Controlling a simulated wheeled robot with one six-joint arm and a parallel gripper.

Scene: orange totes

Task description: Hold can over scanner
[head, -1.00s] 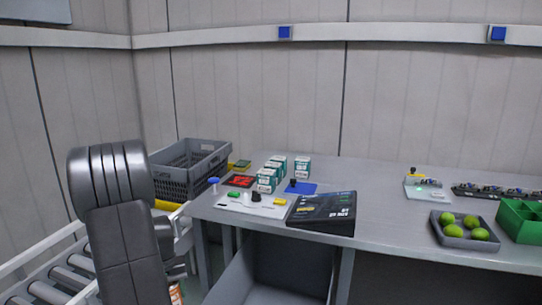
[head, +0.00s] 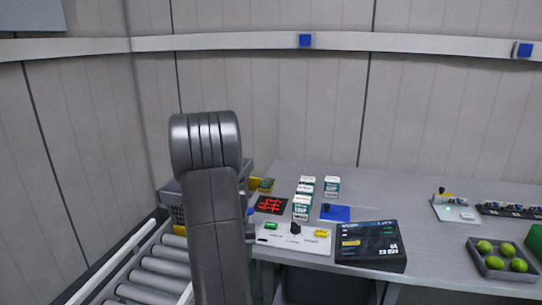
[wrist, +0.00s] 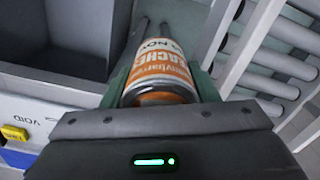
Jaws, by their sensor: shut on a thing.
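My gripper (wrist: 160,78) is shut on a can (wrist: 160,68) with an orange and white label, seen in the wrist view. The can lies between the two green-edged fingers. In the head view my arm's links hide the gripper and can. A black pad with glowing red lines (head: 270,204), which looks like the scanner, lies on the left part of the grey table, just right of my arm. In the wrist view the can is over a gap beside the rollers, not over the pad; the pad does not show there.
A white panel (head: 268,237) with a green button, black knob and yellow button is at the table's front edge. Small cartons (head: 301,208), a blue mat (head: 341,213) and a black box (head: 372,256) stand nearby. A roller conveyor (head: 165,268) runs at left; a grey crate (head: 172,200) is behind my arm.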

